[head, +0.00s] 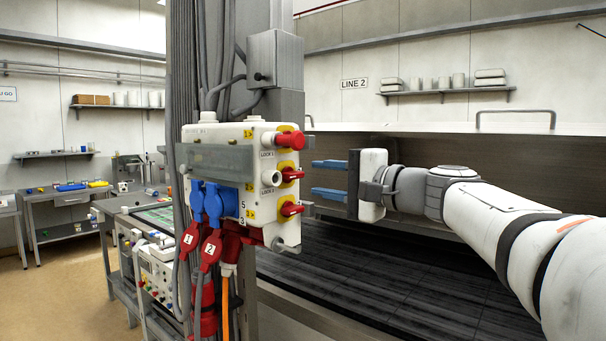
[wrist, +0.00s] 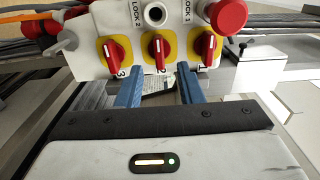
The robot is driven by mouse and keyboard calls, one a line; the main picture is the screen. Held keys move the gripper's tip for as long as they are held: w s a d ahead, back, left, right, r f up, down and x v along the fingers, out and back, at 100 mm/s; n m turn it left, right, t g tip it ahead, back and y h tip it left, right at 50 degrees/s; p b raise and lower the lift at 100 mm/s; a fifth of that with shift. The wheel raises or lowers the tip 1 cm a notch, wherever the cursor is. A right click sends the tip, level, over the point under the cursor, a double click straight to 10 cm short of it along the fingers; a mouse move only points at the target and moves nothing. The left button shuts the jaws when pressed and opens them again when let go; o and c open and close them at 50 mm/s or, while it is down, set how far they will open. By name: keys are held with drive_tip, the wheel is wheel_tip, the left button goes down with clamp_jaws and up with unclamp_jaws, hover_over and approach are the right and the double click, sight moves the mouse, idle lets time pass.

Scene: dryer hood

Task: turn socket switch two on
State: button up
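Socket switch two (wrist: 159,50) is a red rotary handle on a yellow plate, between switch three (wrist: 113,50) and switch one (wrist: 205,46). Its handle stands nearly upright in the wrist view. In the head view, switch two (head: 290,174) is the middle one on the side of the white socket box (head: 257,224). My gripper (head: 317,178) is open and empty, its blue fingers pointing at the box with a gap before it. In the wrist view, my gripper's (wrist: 160,72) fingertips lie below switch two, one to each side of it.
A red mushroom button (wrist: 228,15) sticks out near switch one. A bare round lock fitting (wrist: 155,14) is beside switch two. Blue plugs (head: 213,203), red plugs (head: 210,250) and cables hang at the box's front. A dark flat bed (head: 370,278) lies below my arm.

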sight(298, 176)
drive_tip(key=p+x, duration=0.1)
drive_tip(key=x, duration=0.4)
drive_tip(key=shift+w+a, duration=0.2)
drive_tip(key=shift+a, duration=0.1)
drive_tip(key=shift+c, duration=0.4)
clamp_jaws()
